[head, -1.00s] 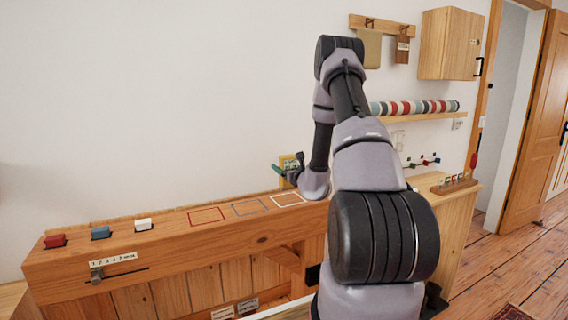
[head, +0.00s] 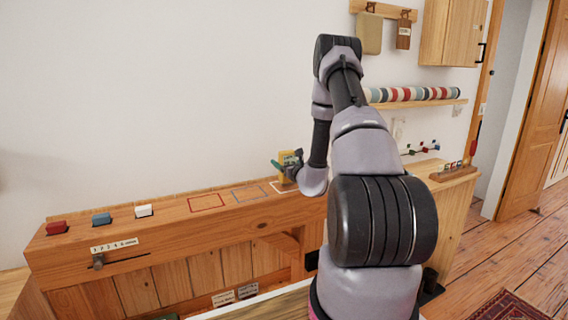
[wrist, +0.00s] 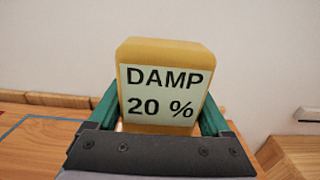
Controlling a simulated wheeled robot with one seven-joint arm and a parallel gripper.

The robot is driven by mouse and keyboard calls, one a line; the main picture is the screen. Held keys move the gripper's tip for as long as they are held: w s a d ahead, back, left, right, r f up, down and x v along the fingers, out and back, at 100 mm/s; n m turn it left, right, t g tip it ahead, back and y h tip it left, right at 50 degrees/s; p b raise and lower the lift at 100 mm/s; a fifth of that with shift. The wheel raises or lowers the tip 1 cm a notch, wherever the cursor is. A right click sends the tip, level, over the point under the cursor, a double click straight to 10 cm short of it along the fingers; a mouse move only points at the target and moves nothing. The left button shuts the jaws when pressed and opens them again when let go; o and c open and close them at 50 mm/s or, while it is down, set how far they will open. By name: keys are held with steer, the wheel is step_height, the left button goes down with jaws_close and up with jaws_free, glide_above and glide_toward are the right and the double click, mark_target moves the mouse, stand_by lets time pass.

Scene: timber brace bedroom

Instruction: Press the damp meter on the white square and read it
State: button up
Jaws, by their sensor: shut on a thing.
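The yellow damp meter (wrist: 166,52) fills the middle of the wrist view, and its label reads "DAMP 20 %". My gripper (wrist: 160,110) is shut on the meter, with a green finger on each side of it. In the head view the meter (head: 287,163) is upright at the white outlined square (head: 278,187) on the timber beam, with my gripper (head: 284,172) around it. My arm and the meter hide part of the square, and the meter's lower tip is hidden.
A red outlined square (head: 206,202) and a blue one (head: 249,194) lie left on the timber beam (head: 170,217). A slider with a number scale (head: 114,246) is on the beam's front.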

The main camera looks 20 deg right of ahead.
steer(key=shift+f, duration=0.6)
stand_by(1.4)
step_height(320, 180, up, 7)
stand_by(0.8)
steer(key=shift+r, duration=0.1)
stand_by(0.4)
steer(key=shift+f, duration=3.35)
steer(key=o, duration=1.3)
steer(key=shift+f, duration=0.15)
